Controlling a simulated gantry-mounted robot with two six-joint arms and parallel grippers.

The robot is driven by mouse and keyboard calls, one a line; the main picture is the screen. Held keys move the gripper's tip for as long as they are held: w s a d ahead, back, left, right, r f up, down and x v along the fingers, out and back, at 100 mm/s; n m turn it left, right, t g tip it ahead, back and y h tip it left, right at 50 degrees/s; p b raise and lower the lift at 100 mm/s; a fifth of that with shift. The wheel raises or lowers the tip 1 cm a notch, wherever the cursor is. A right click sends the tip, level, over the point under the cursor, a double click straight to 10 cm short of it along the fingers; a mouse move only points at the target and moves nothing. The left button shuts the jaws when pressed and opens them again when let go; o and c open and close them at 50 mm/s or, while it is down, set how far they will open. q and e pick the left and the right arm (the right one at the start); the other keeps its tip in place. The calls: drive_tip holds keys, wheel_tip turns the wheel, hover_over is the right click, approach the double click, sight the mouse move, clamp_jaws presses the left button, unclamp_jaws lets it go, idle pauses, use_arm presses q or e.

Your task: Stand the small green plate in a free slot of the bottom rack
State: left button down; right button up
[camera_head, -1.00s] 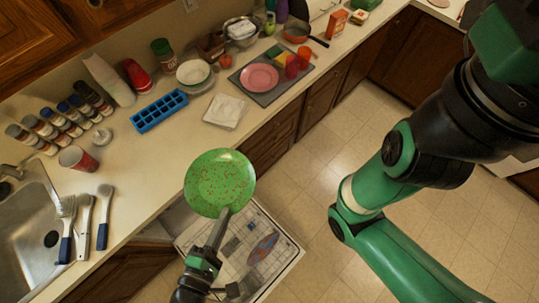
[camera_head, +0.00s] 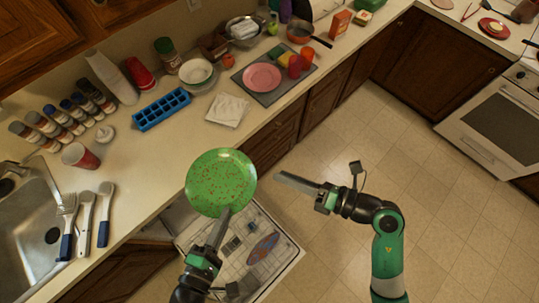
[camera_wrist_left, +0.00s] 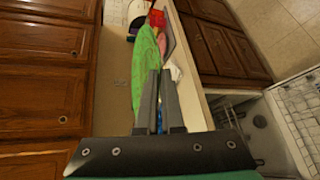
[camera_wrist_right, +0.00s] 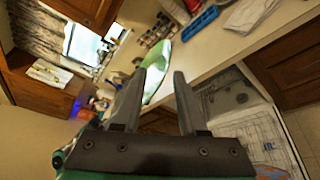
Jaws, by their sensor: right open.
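The small green plate (camera_head: 221,180) has reddish speckles and is held above the open dishwasher, in front of the counter edge. My left gripper (camera_head: 222,222) is shut on its near rim. In the left wrist view the plate (camera_wrist_left: 145,70) shows nearly edge-on between the fingers (camera_wrist_left: 158,90). My right gripper (camera_head: 284,178) is to the right of the plate, apart from it, pointing at it. In the right wrist view its fingers (camera_wrist_right: 160,88) are apart and empty, with the green plate (camera_wrist_right: 153,86) beyond them. The bottom rack (camera_head: 285,262) is pulled out below the plate and partly hidden by my left arm.
An oval patterned item (camera_head: 263,248) and small dark items sit in the rack. The counter holds a blue ice tray (camera_head: 161,110), a red cup (camera_head: 80,156), a pink plate (camera_head: 262,77) and brushes (camera_head: 104,214). The floor to the right (camera_head: 330,240) is clear.

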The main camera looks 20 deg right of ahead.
sight(250, 163)
drive_tip(key=shift+m, duration=0.4)
drive_tip(key=x, duration=0.3)
drive_tip(key=f+x, duration=0.1)
drive_tip(key=x, duration=0.7)
drive_tip(key=shift+d+f, duration=0.3)
drive_tip(key=shift+f, duration=0.1)
use_arm(q)
drive_tip(key=shift+r, duration=0.1)
use_arm(e)
drive_tip(key=shift+c, duration=0.3)
clamp_jaws()
use_arm(q)
drive_tip(key=c, duration=1)
unclamp_jaws()
